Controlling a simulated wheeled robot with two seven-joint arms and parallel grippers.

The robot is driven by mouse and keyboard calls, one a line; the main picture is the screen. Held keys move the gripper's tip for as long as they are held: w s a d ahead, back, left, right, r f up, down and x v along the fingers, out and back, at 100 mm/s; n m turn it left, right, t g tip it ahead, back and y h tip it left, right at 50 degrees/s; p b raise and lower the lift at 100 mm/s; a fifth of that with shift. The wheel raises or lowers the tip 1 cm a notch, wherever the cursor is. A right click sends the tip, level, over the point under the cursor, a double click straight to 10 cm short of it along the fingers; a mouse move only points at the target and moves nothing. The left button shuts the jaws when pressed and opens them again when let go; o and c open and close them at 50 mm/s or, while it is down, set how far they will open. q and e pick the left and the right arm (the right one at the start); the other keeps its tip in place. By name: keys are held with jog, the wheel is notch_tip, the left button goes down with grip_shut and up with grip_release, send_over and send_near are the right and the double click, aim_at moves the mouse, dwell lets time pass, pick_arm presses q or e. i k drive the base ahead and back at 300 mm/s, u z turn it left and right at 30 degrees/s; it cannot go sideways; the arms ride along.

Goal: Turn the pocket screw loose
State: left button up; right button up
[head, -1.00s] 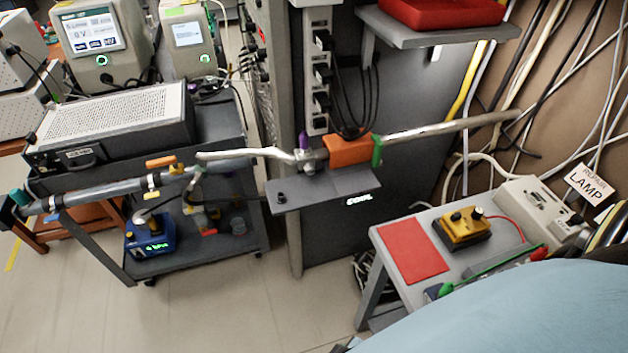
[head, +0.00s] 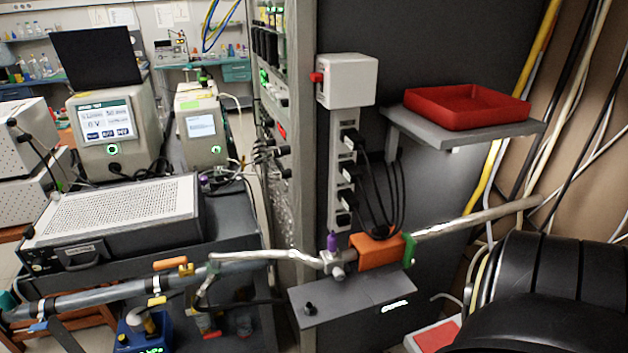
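No part is labelled as the pocket screw, so I cannot tell for certain which one it is. A metal pipe (head: 470,222) runs across the dark cabinet and carries an orange block (head: 378,252) with a green piece (head: 409,249) at its right end. Just left of the block is a small metal fitting (head: 335,262) with an upright purple knob (head: 332,242). Below them a grey shelf (head: 350,299) has a small black knob (head: 309,308) standing on its left part. Neither of my grippers shows in the head view.
A red tray (head: 465,107) sits on a grey wall shelf at the upper right. A power strip (head: 343,190) with black plugs and hanging cables is above the pipe. A cart with a grey instrument (head: 115,222) stands at the left. Loose cables line the right wall.

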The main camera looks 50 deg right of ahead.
aim_at(339, 273)
jog(key=i, duration=0.4)
jog(key=z, duration=2.25)
